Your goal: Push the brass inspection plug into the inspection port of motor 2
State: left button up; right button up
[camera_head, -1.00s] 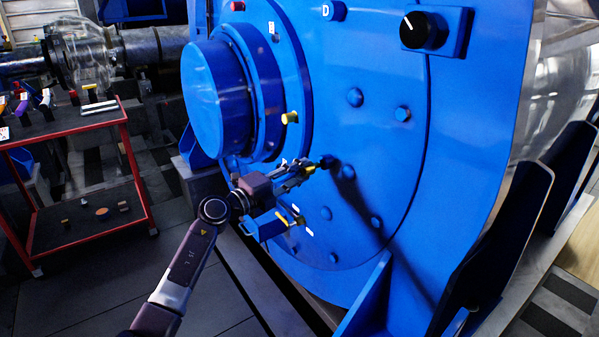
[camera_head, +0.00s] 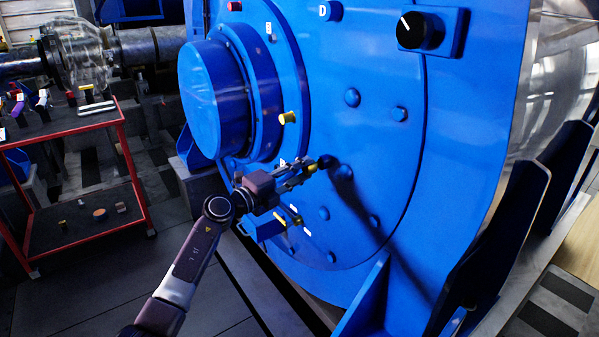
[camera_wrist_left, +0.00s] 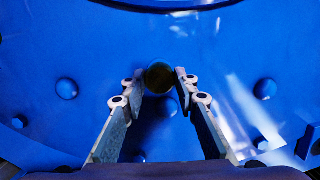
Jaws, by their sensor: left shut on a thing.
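The big blue motor housing (camera_head: 375,200) fills the middle and right of the head view. Its number is not readable. My left gripper (camera_head: 313,165) is at the lower part of its front face, fingers pointing at the face. It is shut on the brass plug (camera_head: 311,169), a small yellowish patch at the fingertips. In the left wrist view the plug is a dark, round olive end (camera_wrist_left: 158,77) between the fingertips (camera_wrist_left: 159,80), against the blue face. A dark round spot shows just beyond the fingertips. Whether the plug touches or enters the port is hidden. My right gripper is not in view.
Round bolt heads (camera_head: 352,97) stud the face. A yellow fitting (camera_head: 288,118) sticks out by the hub (camera_head: 215,100). A blue box (camera_head: 263,228) sits below my gripper. A black knob (camera_head: 411,30) is at top right. A red cart (camera_head: 125,150) with small parts stands left.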

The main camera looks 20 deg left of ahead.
pick_arm(q)
jog(key=shift+w+d, duration=0.3)
jog(key=shift+w, duration=0.15)
jog(key=shift+w+d, duration=0.15)
jog(key=shift+w, duration=0.05)
jog(key=shift+w+d, duration=0.15)
jog(key=o, duration=1.3)
jog(key=shift+c, duration=0.2)
jog(key=v, duration=1.2)
